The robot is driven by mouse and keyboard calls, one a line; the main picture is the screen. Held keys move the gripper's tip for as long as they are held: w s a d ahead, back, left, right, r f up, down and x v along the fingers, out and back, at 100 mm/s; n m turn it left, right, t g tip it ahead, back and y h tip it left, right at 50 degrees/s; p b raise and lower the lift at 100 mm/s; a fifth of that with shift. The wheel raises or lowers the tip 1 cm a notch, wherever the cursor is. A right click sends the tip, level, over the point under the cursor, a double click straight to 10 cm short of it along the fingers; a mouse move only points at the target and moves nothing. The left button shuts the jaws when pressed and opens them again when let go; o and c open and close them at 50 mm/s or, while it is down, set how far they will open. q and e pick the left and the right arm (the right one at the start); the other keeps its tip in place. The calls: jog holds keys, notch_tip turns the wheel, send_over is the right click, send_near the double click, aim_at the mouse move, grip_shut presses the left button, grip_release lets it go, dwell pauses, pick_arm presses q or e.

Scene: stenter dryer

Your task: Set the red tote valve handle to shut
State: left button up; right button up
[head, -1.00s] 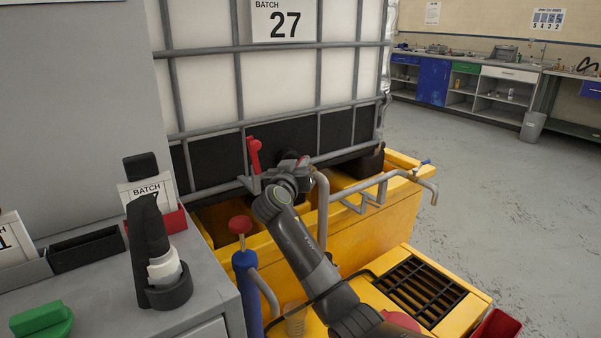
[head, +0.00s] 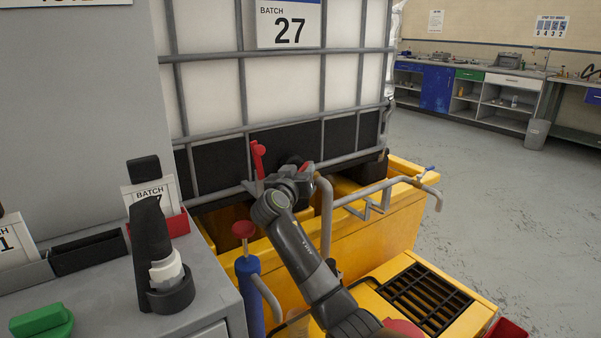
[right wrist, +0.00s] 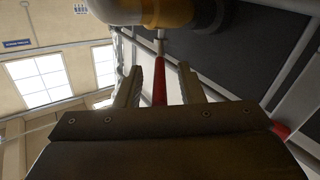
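The red valve handle (head: 258,160) stands nearly upright at the low front of the caged tote (head: 245,84), just left of my right gripper (head: 262,186). In the right wrist view, a red bar (right wrist: 160,88) on a metal stem lies between the two fingers of my right gripper (right wrist: 160,78). Gaps show on both sides of it, so the fingers are apart and not closed on it. A brass-coloured and dark pipe (right wrist: 168,12) crosses above. My wrist hides most of the valve body in the head view. My left gripper is not in view.
A yellow bund (head: 375,240) with a grey bent pipe (head: 378,192) stands below and right of the tote. A red-knobbed blue post (head: 250,290) stands in front. A grey bench (head: 95,290) is on the left. Open floor (head: 500,220) lies right.

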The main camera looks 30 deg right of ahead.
jog(key=v, duration=1.2)
jog(key=shift+c, duration=0.4)
